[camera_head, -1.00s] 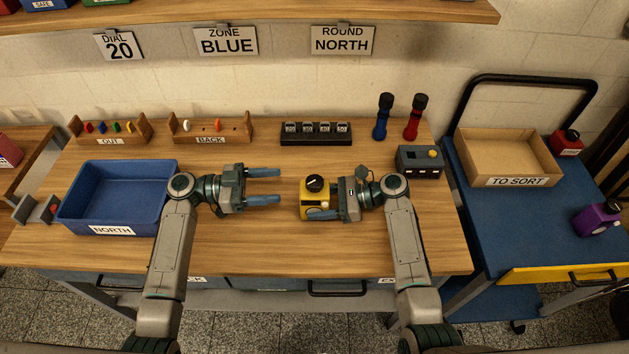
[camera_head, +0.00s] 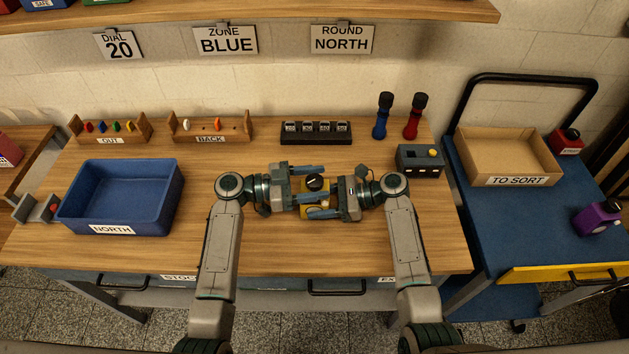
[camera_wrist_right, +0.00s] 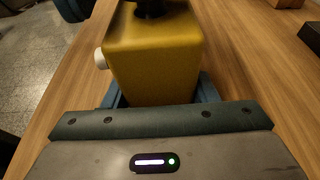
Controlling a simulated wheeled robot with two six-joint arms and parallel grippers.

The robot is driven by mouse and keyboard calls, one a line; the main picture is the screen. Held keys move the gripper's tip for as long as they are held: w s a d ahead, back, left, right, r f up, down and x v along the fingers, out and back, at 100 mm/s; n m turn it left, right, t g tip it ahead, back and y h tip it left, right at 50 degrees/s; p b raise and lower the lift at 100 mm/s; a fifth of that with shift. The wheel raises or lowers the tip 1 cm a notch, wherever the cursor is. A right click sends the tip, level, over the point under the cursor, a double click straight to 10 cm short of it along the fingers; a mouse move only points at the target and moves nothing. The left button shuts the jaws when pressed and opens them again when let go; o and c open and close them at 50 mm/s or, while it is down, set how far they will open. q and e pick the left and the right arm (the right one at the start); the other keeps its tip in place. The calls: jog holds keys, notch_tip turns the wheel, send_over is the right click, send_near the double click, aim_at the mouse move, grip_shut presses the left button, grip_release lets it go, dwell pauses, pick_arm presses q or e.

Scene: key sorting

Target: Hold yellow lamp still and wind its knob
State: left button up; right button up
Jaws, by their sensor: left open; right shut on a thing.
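The yellow lamp (camera_head: 305,211) stands upright on the bench at the middle, with a black knob (camera_head: 316,183) on top. My right gripper (camera_head: 325,195) is shut on the lamp body from the right. In the right wrist view the lamp (camera_wrist_right: 155,60) fills the space between its blue fingers, with a white button on its left side and the knob's base at the top edge. My left gripper (camera_head: 318,186) is open and reaches in from the left, its fingers on the far and near sides of the knob. I cannot tell whether they touch it. The fingers hide much of the lamp.
The blue NORTH tray (camera_head: 122,229) is empty at left. A black dial block (camera_head: 316,133) and two torches stand at the back.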

pick_arm(q)
jog(key=shift+c, duration=0.5)
jog(key=c, duration=0.9)
jog(key=shift+m+g, duration=0.4)
jog(key=shift+g, duration=0.2)
jog(key=m+g, duration=0.3)
jog(key=g, duration=0.2)
jog(key=shift+m+g+y, duration=0.6)
jog(key=shift+m+g, duration=0.5)
jog(key=shift+g, duration=0.7)
